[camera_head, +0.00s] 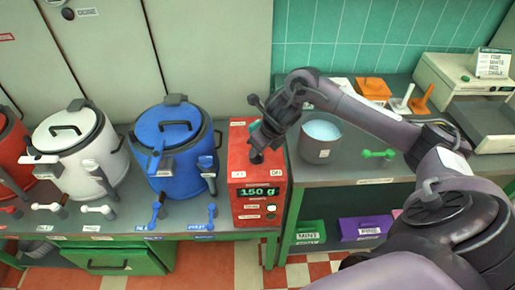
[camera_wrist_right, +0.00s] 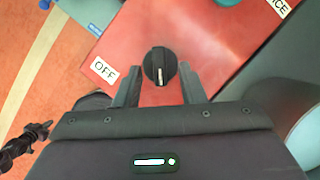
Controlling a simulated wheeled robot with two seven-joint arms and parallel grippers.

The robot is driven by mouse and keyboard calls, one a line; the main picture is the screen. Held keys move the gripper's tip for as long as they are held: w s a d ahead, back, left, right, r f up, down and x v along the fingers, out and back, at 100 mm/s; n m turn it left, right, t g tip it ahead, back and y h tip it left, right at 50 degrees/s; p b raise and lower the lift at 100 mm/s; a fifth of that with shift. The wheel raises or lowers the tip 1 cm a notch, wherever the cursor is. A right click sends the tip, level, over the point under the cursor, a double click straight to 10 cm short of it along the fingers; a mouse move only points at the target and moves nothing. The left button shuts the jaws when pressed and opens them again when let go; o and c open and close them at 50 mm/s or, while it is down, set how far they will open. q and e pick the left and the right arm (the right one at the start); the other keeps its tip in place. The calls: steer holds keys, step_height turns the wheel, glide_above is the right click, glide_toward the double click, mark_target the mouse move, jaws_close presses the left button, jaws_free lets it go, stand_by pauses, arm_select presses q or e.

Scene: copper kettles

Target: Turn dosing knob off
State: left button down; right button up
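The red dosing machine (camera_head: 258,187) stands on the counter, its green display reading 150 g. Its black dosing knob (camera_wrist_right: 159,58) shows in the right wrist view with a pale mark on its side toward my gripper. My right gripper (camera_wrist_right: 160,72) is open, with one finger on each side of the knob; gaps show between the fingers and the knob. In the head view, my right gripper (camera_head: 260,142) is over the machine's sloped top and partly hides the knob. My left gripper is not in view.
A blue kettle (camera_head: 165,131) and a white kettle (camera_head: 70,155) stand left of the machine. A grey pot (camera_head: 317,153) with pale blue contents stands close on the right. A green scoop-like item (camera_head: 378,153) lies farther right on the counter.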

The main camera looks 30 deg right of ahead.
steer(key=shift+x, duration=1.15)
steer(key=shift+c, duration=0.2)
jaws_close()
